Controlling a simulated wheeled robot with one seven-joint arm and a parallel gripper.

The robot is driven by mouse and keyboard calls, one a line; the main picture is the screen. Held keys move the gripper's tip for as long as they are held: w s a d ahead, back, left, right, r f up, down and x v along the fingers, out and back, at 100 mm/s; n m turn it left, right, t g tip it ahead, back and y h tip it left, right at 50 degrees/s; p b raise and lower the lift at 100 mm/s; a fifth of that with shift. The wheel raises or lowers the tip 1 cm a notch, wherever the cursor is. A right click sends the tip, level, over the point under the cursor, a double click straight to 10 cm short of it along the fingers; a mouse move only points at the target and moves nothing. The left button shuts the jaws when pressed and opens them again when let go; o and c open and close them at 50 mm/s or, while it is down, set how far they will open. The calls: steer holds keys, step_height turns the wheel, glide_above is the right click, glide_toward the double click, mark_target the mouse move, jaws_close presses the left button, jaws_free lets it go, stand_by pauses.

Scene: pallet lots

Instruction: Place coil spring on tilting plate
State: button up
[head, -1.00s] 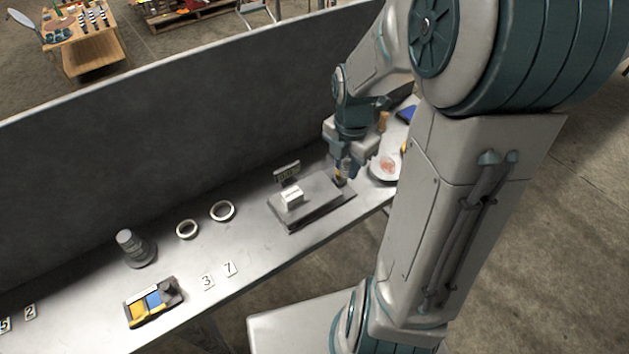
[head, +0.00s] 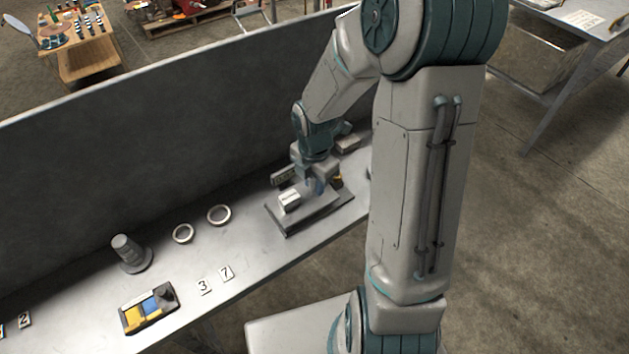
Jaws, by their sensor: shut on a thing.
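A flat dark grey plate (head: 300,217) lies on the long metal bench, and I take it for the tilting plate. A small white block (head: 288,200) sits on its left part. My gripper (head: 313,193) is low over the plate, just right of the white block. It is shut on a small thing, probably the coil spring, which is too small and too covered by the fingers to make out. A small dark and orange piece (head: 338,181) is at the plate's right end. I cannot tell whether the held thing touches the plate.
Left along the bench are two rings (head: 219,215), (head: 183,233), a stepped grey cylinder (head: 128,252), number cards (head: 226,273) and a yellow-and-blue tray (head: 148,306). A tall grey panel (head: 180,135) runs along the back. My arm hides the bench's right end.

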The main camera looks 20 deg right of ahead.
steer(key=shift+f, duration=0.15)
steer(key=o, duration=1)
step_height(320, 180, up, 12)
steer(key=shift+f+p, duration=0.1)
steer(key=shift+p, duration=0.55)
steer(key=shift+s+r+m+t, duration=0.5)
steer(key=shift+s+r+m, duration=0.75)
steer(key=shift+s+m, duration=1.95)
steer(key=shift+s+r+m+t, duration=0.5)
steer(key=shift+s+r+m, duration=0.9)
steer(key=shift+m, duration=3.35)
steer(key=shift+s+r+m+t, duration=0.5)
steer(key=shift+s+r+m, duration=0.55)
steer(key=shift+s+m, duration=2.2)
